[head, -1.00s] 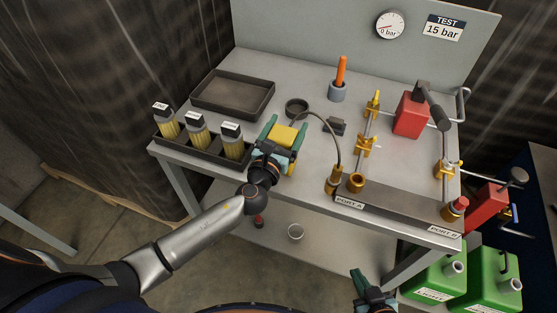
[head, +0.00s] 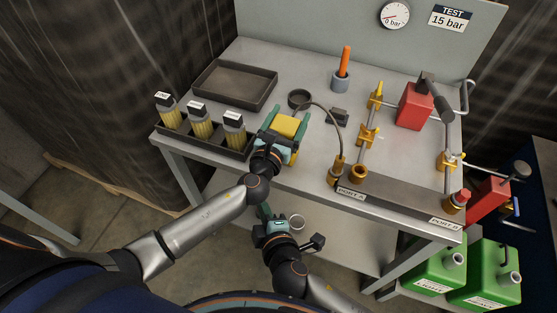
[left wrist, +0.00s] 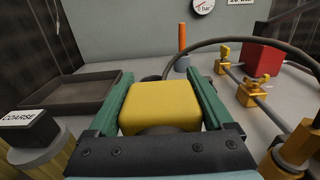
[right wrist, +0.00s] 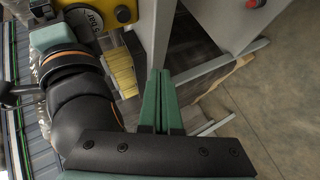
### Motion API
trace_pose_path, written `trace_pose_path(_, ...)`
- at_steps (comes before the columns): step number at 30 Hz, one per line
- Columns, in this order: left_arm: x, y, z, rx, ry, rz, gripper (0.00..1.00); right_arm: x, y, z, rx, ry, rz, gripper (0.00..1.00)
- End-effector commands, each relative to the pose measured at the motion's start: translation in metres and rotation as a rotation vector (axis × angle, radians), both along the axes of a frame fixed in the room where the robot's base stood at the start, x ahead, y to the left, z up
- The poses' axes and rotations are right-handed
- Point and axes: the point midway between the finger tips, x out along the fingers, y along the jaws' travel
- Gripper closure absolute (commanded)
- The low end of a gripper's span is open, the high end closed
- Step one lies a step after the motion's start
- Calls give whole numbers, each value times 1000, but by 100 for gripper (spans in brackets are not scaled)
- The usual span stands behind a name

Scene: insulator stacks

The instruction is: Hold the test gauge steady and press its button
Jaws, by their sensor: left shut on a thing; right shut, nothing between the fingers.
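The test gauge is a yellow block (head: 286,125) above the front of the bench, between the fingers of my left gripper (head: 289,119). In the left wrist view the yellow block (left wrist: 160,106) fills the space between both green fingers. My right gripper (head: 264,212) is shut and empty, below and in front of the bench edge, apart from the gauge. Its closed fingers (right wrist: 161,90) show in the right wrist view.
A rack of three labelled yellow cylinders (head: 200,122) stands left of the gauge, with an empty tray (head: 235,85) behind. A hose (head: 335,118) arches to the right near the port manifold (head: 400,205). The bench's front edge (head: 300,187) lies between my right gripper and the bench top.

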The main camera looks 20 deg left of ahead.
Motion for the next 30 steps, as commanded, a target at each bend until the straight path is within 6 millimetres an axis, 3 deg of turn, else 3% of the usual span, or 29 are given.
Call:
trace_pose_path(11, 0, 0, -1, 1, 1, 0, 96, 4, -1, 0, -1, 0, -1, 100)
trace_pose_path(30, 0, 0, -1, 1, 1, 0, 96, 80, -3, 0, 0, 1, -3, 100)
